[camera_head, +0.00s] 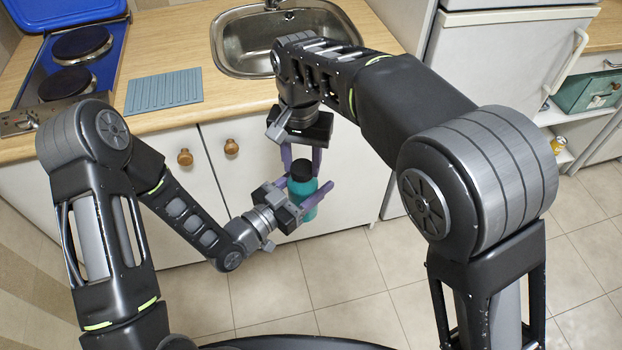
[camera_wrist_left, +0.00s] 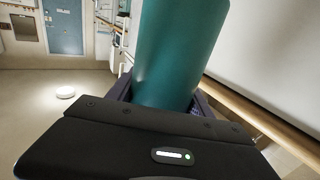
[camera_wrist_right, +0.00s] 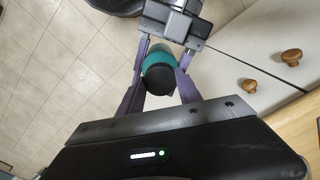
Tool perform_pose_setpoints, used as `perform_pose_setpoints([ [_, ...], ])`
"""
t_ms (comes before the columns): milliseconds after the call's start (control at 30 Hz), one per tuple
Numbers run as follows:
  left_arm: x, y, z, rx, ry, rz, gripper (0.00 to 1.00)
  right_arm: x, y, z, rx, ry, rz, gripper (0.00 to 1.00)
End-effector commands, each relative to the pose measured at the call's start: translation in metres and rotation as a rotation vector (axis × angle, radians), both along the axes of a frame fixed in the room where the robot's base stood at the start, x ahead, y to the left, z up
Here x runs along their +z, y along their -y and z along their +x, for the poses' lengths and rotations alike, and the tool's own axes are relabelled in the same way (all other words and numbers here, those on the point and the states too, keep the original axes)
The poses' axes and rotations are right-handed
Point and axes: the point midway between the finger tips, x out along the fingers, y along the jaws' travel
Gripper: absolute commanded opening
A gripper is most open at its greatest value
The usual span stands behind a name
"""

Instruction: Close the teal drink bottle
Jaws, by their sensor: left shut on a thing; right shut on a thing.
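The teal drink bottle (camera_head: 309,212) is upright in mid-air in front of the cabinet doors, with a black lid (camera_head: 301,169) at its top. My left gripper (camera_head: 304,193) comes from the left and is shut on the bottle's body. The teal body (camera_wrist_left: 178,50) fills the middle of the left wrist view. My right gripper (camera_head: 301,160) points down from above and is shut on the lid. The right wrist view shows the lid (camera_wrist_right: 160,80) between the purple fingers, with the teal body (camera_wrist_right: 157,58) beyond. I cannot tell whether the lid is screwed down.
The wooden counter (camera_head: 190,112) behind holds a steel sink (camera_head: 255,62), a blue-grey ribbed mat (camera_head: 165,90) and a hob (camera_head: 67,82) with a raised blue lid (camera_head: 70,10). White cabinet doors (camera_head: 240,178) with wooden knobs stand behind the bottle. The tiled floor below is clear.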

Motion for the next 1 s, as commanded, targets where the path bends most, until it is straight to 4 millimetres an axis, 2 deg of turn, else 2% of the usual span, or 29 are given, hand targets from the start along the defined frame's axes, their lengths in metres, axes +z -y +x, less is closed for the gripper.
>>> perform_pose_setpoints([
  [33,0.001,0.0,0.0,-0.001,0.001,-0.001,0.0,0.0,0.0,0.0,-0.077,0.002,0.001,0.0],
  [167,0.001,0.001,0.0,-0.001,0.001,-0.001,0.0,0.0,0.0,0.0,-0.077,0.001,0.001,0.0],
  [200,0.001,0.001,0.0,-0.001,0.001,-0.001,0.0,0.0,0.0,0.0,-0.076,0.001,0.001,0.42],
  [500,0.001,0.0,0.0,-0.001,0.001,-0.001,0.0,0.0,0.0,0.0,-0.074,0.0,0.001,0.66],
  [833,0.001,0.0,0.0,-0.001,0.001,-0.001,0.0,0.003,0.0,0.0,-0.074,0.0,0.001,0.67],
  [1000,0.001,0.0,0.0,-0.001,0.001,-0.001,0.0,0.019,-0.001,0.001,-0.073,0.003,0.002,0.67],
])
